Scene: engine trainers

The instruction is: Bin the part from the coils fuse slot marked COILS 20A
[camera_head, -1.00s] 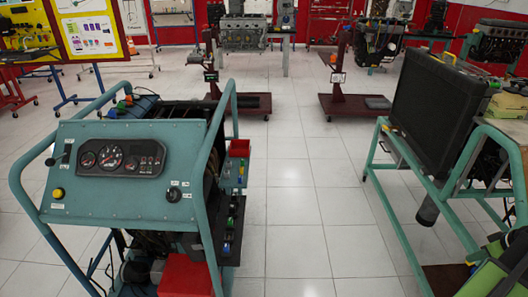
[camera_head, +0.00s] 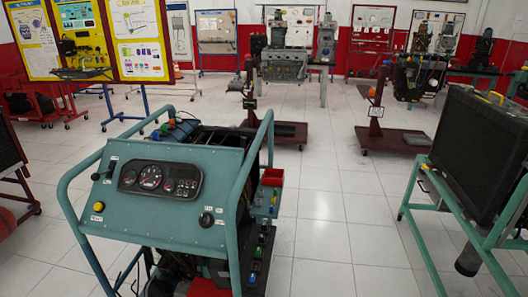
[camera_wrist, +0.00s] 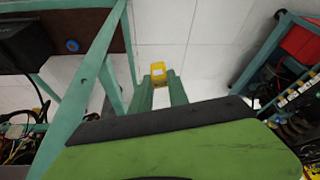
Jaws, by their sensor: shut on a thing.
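In the wrist view my gripper (camera_wrist: 159,90) has its two green fingers shut on a small yellow fuse (camera_wrist: 158,72), held at the fingertips over the white tiled floor. The head view does not show the gripper or the fuse. A small open red bin (camera_head: 272,177) sits on the right side of the teal engine trainer (camera_head: 170,165) in the head view. Below it is a dark side strip (camera_head: 258,262) with several small coloured parts. I cannot read any slot marking, so the COILS 20A slot cannot be made out.
Another green-framed stand with a black radiator (camera_head: 478,155) is at the right. Red-based engine stands (camera_head: 393,138) are farther back. Clear tiled floor (camera_head: 325,235) lies between the two trainers. In the wrist view, teal frame bars (camera_wrist: 90,75) are close at left and a red box (camera_wrist: 300,42) is at right.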

